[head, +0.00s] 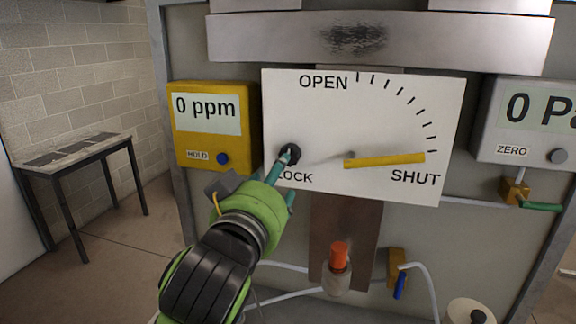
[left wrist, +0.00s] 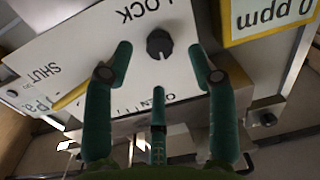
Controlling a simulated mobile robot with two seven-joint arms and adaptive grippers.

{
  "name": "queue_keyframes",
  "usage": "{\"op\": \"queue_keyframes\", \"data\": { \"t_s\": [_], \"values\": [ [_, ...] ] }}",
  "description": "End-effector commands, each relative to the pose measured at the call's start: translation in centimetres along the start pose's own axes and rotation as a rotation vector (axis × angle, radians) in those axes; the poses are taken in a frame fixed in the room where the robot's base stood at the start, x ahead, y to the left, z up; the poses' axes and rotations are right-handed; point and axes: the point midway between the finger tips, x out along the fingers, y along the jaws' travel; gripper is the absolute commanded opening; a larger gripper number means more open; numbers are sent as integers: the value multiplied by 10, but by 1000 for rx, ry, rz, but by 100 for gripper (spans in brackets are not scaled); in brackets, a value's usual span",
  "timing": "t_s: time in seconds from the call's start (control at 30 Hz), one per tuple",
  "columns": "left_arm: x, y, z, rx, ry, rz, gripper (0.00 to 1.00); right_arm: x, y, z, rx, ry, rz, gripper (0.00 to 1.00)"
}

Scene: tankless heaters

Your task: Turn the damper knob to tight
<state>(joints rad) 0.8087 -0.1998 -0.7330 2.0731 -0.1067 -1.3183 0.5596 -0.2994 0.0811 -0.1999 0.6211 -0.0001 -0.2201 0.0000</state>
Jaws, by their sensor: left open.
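The black damper knob (head: 293,152) is on the white plate (head: 330,110), just above the LOCK lettering. It also shows in the left wrist view (left wrist: 160,43), where a pale mark line runs on its face. My left gripper (head: 286,166) is at the knob in the head view and partly covers it and the first letter of LOCK. In the wrist view the left gripper (left wrist: 160,62) is open, one green finger to each side of the knob, with gaps showing; contact cannot be told. A yellow pointer (head: 385,160) lies nearly level, its tip near SHUT. My right gripper is not in view.
A yellow meter (head: 215,125) reading 0 ppm is left of the plate; a grey meter (head: 530,120) is on the right. Below are an orange-capped fitting (head: 339,257), a blue-handled valve (head: 400,284) and pipes. A dark table (head: 85,165) stands far left.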

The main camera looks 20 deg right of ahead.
Motion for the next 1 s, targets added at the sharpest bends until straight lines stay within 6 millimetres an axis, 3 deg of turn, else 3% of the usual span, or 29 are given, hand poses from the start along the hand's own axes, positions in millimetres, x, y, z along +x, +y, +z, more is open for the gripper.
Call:
{"op": "queue_keyframes", "data": {
  "t_s": [0.1,0.5,0.93,0.97,1.0],
  "values": [
    [6,8,-10,10,18,10,57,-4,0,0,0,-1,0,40],
    [60,9,-12,12,18,9,57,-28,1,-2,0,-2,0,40],
    [70,9,-10,10,20,11,57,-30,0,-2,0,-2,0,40],
    [70,8,-10,10,20,11,49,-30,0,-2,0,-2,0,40],
    [70,8,-10,10,20,11,33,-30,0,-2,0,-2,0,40]
  ]
}}
